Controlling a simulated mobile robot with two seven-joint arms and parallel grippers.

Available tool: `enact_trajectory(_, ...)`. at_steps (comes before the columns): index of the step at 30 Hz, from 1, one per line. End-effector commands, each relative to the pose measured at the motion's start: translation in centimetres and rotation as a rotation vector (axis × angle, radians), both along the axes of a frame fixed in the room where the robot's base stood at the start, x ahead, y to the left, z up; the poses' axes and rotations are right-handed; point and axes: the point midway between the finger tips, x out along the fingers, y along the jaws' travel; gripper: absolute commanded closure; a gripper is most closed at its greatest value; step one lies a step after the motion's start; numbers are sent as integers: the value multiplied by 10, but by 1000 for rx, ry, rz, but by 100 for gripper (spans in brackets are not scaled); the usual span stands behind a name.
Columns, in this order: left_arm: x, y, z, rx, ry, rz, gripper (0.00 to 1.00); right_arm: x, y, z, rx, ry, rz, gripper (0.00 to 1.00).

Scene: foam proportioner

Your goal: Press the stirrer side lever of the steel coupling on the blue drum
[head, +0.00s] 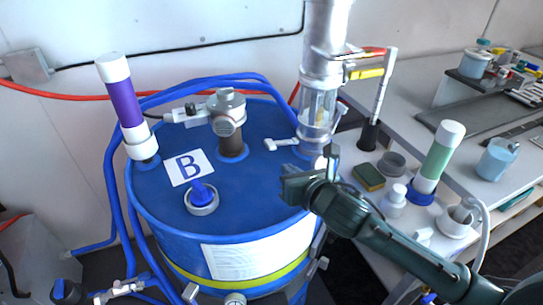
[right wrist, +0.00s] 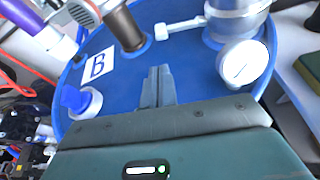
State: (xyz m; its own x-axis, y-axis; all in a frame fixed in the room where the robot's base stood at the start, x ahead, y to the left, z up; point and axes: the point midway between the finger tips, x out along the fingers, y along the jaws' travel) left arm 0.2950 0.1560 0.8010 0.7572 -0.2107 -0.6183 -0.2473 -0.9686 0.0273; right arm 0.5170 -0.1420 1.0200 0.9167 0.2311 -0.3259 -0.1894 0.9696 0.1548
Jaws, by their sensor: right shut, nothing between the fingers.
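The blue drum (head: 255,185) stands in the middle of the head view. The steel coupling (head: 314,135) sits at its right rear, under a steel column, and shows in the right wrist view (right wrist: 235,20). A white lever (head: 282,143) sticks out of the coupling's left side, towards the brown-shafted unit; it also shows in the right wrist view (right wrist: 180,27). A round white disc (right wrist: 242,63) is on the coupling's near side. My right gripper (head: 289,174) is shut and empty over the drum lid, its fingers (right wrist: 158,85) nearer than the lever and apart from it. My left gripper is not visible.
A steel-headed unit with a brown shaft (head: 232,145) stands mid-lid. A purple tube (head: 122,100), a "B" label (head: 189,168) and a blue-capped fitting (head: 202,198) are to its left. The right-hand bench (head: 400,165) holds a green tube, bottles and a sponge.

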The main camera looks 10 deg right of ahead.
Motion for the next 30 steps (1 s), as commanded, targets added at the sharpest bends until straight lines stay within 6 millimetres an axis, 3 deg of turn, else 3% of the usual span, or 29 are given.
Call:
enact_trajectory(5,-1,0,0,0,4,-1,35,16,4,-5,3,0,-2,100)
enact_trajectory(18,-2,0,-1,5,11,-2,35,80,21,-28,3,0,-1,100)
enact_trajectory(30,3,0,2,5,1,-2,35,91,23,-32,1,0,1,100)
